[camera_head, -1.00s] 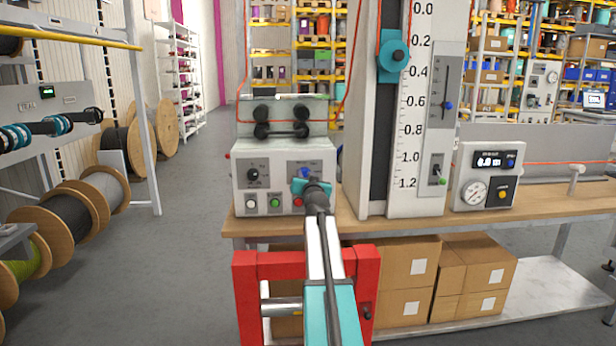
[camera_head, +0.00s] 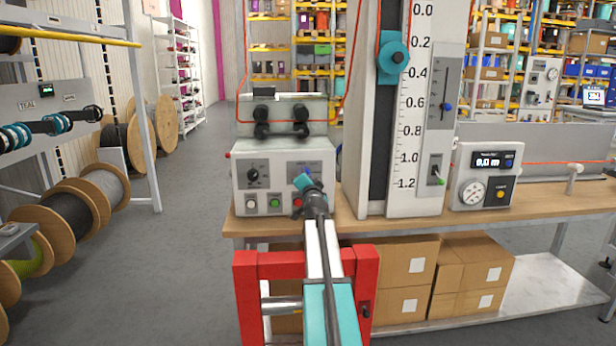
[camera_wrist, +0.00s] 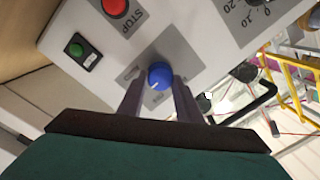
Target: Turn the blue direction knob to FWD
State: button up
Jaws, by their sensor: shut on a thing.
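The blue direction knob (camera_wrist: 160,75) sits on a grey label plate on the front of the white control box (camera_head: 240,172). In the wrist view the knob is between the two dark fingers of my gripper (camera_wrist: 158,88), which are shut on it. A pale pointer line on the knob points toward the lower left of that view. The label words beside it are too small to read. In the head view my gripper (camera_head: 304,184) is at the box's right side, rolled over, and covers most of the knob.
A red stop button (camera_wrist: 115,7) and a green button (camera_wrist: 75,49) are close to the knob. A black dial (camera_head: 253,175) is on the box's left. The tall measuring column (camera_head: 420,140) stands just right of the box on the wooden bench (camera_head: 520,220).

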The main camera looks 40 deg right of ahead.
jog(key=shift+s+f, duration=0.1)
jog(key=shift+f, duration=0.1)
jog(key=o, duration=1)
jog(key=shift+o, duration=0.2)
jog(key=shift+r, duration=0.1)
jog(key=shift+r, duration=0.1)
jog(key=v, duration=1.3)
jog(key=shift+s+a, duration=0.25)
jog(key=shift+s, duration=0.05)
jog(key=shift+s, duration=0.1)
